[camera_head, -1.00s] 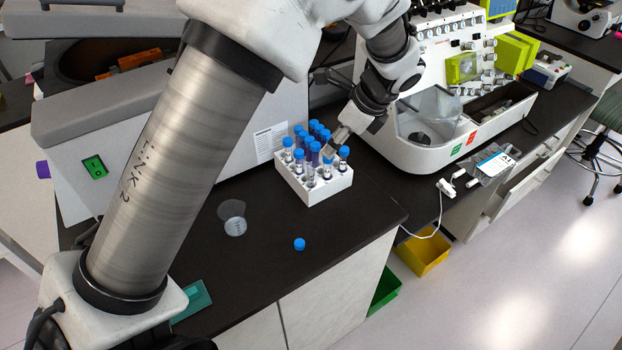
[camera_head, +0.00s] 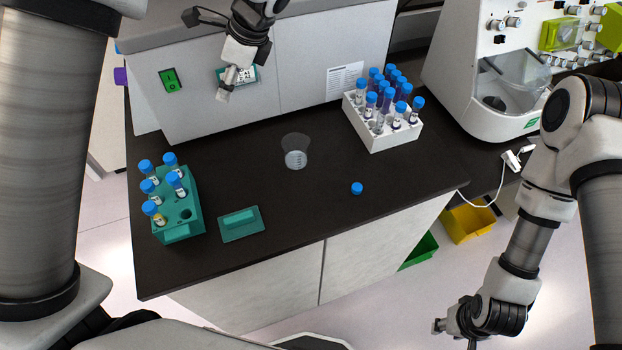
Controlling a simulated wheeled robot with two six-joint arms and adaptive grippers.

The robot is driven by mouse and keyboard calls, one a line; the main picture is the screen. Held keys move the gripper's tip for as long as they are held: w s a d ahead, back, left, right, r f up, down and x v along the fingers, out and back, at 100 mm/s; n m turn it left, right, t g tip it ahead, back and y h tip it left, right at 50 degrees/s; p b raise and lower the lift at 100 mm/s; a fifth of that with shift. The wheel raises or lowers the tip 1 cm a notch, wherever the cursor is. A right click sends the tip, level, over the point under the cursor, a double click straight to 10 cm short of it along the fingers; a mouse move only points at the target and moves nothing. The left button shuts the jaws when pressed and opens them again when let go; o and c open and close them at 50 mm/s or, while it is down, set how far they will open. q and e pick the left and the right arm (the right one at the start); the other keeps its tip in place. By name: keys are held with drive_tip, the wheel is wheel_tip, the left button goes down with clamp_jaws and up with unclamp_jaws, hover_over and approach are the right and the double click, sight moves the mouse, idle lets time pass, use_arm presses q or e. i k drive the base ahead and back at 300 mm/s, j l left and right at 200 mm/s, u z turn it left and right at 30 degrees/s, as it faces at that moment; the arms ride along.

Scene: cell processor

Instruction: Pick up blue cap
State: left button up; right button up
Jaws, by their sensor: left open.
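The loose blue cap (camera_head: 357,188) lies alone on the black bench top, near its front edge, right of the clear beaker (camera_head: 295,152). My left gripper (camera_head: 226,88) is open at the top, in front of the grey machine, up and left of the cap and well apart from it.
A white rack (camera_head: 385,142) of blue-capped tubes stands right of the beaker. A teal rack (camera_head: 182,230) with several blue-capped tubes and a teal flat piece (camera_head: 240,222) are at the left. The bench around the cap is clear.

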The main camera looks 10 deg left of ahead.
sight(356, 189)
drive_tip(key=l, duration=0.9)
drive_tip(key=k+l+u, duration=0.1)
drive_tip(key=l, duration=0.8)
